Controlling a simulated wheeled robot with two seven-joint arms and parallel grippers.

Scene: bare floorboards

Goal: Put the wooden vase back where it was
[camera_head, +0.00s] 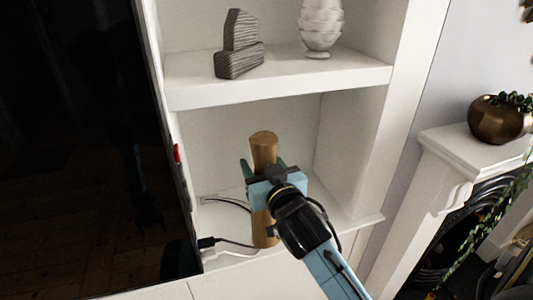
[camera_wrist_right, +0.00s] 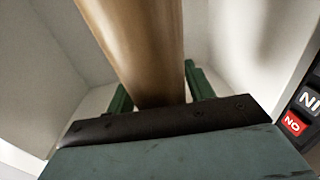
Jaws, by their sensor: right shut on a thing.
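The wooden vase (camera_head: 264,150) is a tall, light brown cylinder, upright in the lower compartment of the white shelf unit in the head view. My right gripper (camera_head: 263,168) is shut on its middle, with a green finger on each side. The vase's lower end shows below the gripper, close to the compartment floor; I cannot tell if it touches. In the right wrist view the vase (camera_wrist_right: 138,45) rises between the green fingers (camera_wrist_right: 160,92). My left gripper is in neither view.
The lower compartment (camera_head: 345,205) has free room right of the vase. Cables (camera_head: 230,243) lie at its left. The upper shelf (camera_head: 290,78) holds a grey striped sculpture (camera_head: 238,47) and a white vase (camera_head: 321,25). A dark screen (camera_head: 90,150) stands left.

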